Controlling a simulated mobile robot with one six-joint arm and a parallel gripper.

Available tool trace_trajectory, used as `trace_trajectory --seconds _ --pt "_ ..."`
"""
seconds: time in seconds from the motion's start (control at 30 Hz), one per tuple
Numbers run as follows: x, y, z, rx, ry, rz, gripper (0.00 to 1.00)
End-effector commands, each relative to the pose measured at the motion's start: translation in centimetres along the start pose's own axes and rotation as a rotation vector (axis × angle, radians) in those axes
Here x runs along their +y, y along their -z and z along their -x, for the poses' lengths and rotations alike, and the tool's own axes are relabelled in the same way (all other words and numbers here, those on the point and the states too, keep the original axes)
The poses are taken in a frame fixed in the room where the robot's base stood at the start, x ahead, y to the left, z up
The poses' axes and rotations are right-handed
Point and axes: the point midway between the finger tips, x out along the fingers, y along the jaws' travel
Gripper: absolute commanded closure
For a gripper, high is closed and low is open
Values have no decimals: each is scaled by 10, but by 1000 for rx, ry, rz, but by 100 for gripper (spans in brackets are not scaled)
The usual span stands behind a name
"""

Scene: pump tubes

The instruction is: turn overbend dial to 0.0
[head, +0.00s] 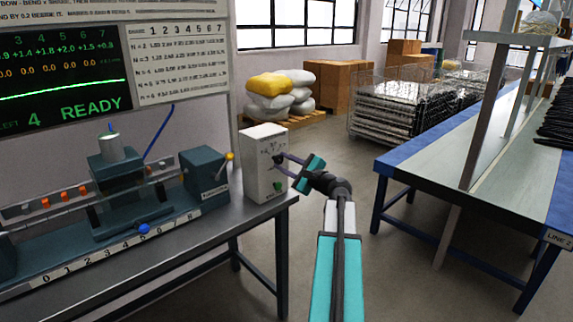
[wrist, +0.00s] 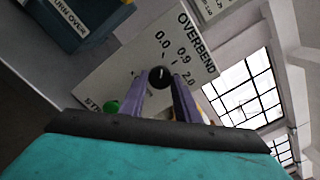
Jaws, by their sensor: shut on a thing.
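The overbend dial is a small dark round knob (wrist: 160,76) on the face of a white box (head: 265,160). In the wrist view, the box face (wrist: 122,66) carries the word OVERBEND and the marks 0.0, 0.9 and 2.0 around the knob. My gripper (wrist: 160,95) has its two fingers closed on either side of the dial, and the view is tilted. In the head view, my gripper (head: 281,160) reaches the front of the box from the right and covers the dial. The dial's exact setting is hard to read.
A green button (wrist: 112,106) sits on the box face near the dial. The box stands at the right end of a grey bench (head: 180,250), beside a dark green bending machine (head: 125,185). A screen (head: 60,75) reads READY.

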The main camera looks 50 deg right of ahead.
Motion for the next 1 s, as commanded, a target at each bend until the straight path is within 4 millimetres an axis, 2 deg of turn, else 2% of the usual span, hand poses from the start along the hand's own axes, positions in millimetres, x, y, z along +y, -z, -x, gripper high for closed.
trace_trajectory --seconds 0.13,0.17,0.27,0.67,0.87,1.0 --pt "0 0 0 1 0 2 93" --pt "0 0 0 1 0 2 69" --pt "0 0 0 1 0 2 52" --pt "0 0 3 1 1 0 52" --pt "0 1 16 2 2 0 52" --pt "1 0 32 2 2 0 52"
